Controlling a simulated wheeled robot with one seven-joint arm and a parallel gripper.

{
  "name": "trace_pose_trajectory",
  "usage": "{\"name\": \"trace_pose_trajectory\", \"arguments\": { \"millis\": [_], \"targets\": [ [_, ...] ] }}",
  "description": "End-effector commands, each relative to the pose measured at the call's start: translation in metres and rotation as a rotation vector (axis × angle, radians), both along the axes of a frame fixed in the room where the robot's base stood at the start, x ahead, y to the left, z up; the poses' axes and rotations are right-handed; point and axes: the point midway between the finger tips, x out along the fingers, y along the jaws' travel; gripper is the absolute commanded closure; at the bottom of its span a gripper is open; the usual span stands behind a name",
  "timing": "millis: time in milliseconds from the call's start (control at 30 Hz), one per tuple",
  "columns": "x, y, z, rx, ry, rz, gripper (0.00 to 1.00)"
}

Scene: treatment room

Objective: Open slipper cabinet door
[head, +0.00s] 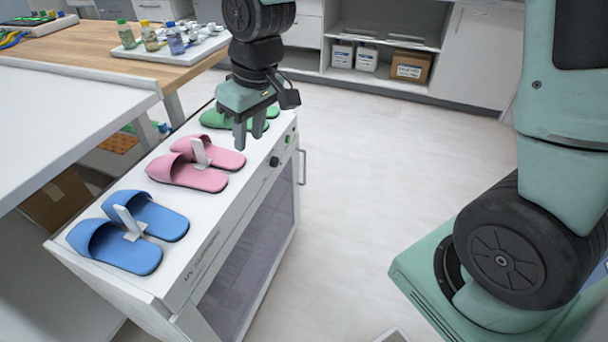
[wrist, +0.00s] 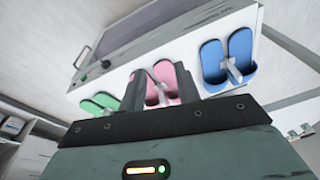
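The white slipper cabinet (head: 172,262) stands at left centre, with pairs of blue slippers (head: 140,228), pink slippers (head: 205,163) and green slippers (head: 225,119) on its top. Its dark-glass door (head: 250,240) faces right and looks closed. A bar handle (head: 303,167) stands out at the door's far edge; the wrist view shows the handle small at upper left (wrist: 82,57). My gripper (head: 249,138) points down above the cabinet top, near the pink and green slippers, left of the handle and apart from it. Its fingers (wrist: 158,92) are spread, with nothing held.
A white table (head: 75,110) stands left of the cabinet. Behind it, a wooden bench (head: 75,45) carries a tray with bottles (head: 175,45). Grey cabinets (head: 478,55) line the back wall. The pale floor (head: 370,160) right of the cabinet door is clear.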

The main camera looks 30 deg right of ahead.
Motion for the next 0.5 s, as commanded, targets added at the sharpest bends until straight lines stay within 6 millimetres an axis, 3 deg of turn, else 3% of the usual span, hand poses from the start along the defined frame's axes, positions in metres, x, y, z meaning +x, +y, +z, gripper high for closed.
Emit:
{"name": "trace_pose_trajectory", "arguments": {
  "millis": [33, 200, 333, 500],
  "targets": [
    [0.030, -0.019, -0.041, 0.009, -0.015, -0.043, 0.67],
    [0.115, -0.094, -0.113, 0.022, -0.083, -0.159, 0.67],
    [0.163, -0.165, -0.167, 0.018, -0.134, -0.245, 0.67],
    [0.199, -0.245, -0.218, 0.004, -0.186, -0.333, 0.67]
  ]
}}
